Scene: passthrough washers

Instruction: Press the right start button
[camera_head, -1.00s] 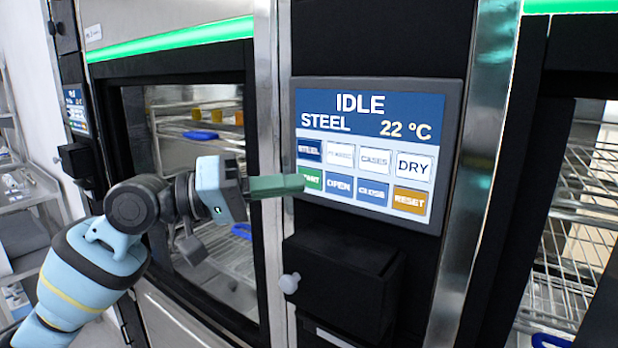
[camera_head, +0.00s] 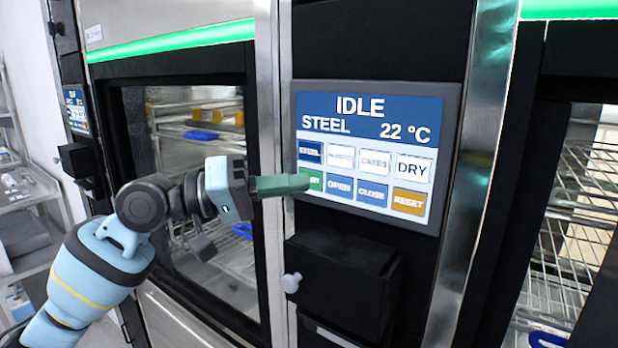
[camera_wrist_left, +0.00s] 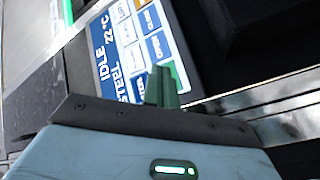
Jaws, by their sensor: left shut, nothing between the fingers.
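The control panel (camera_head: 375,155) faces me and reads IDLE, STEEL, 22 °C. Its green start button (camera_head: 315,181) is at the left end of the lower row, partly hidden by my fingertips. My left gripper (camera_head: 308,183) is shut and empty, its green fingers pointing right with the tips over the start button's left part. In the left wrist view the panel (camera_wrist_left: 118,55) appears turned, and the shut fingers (camera_wrist_left: 160,80) lie in front of its lower row, by the green button (camera_wrist_left: 178,75). I cannot tell whether the tips touch it. My right gripper is not in view.
A black box (camera_head: 343,275) with a pale knob (camera_head: 290,283) juts out below the panel. A washer window (camera_head: 195,200) is behind my left arm, and another washer (camera_head: 575,220) with racks is at right. A second small panel (camera_head: 75,108) is at far left.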

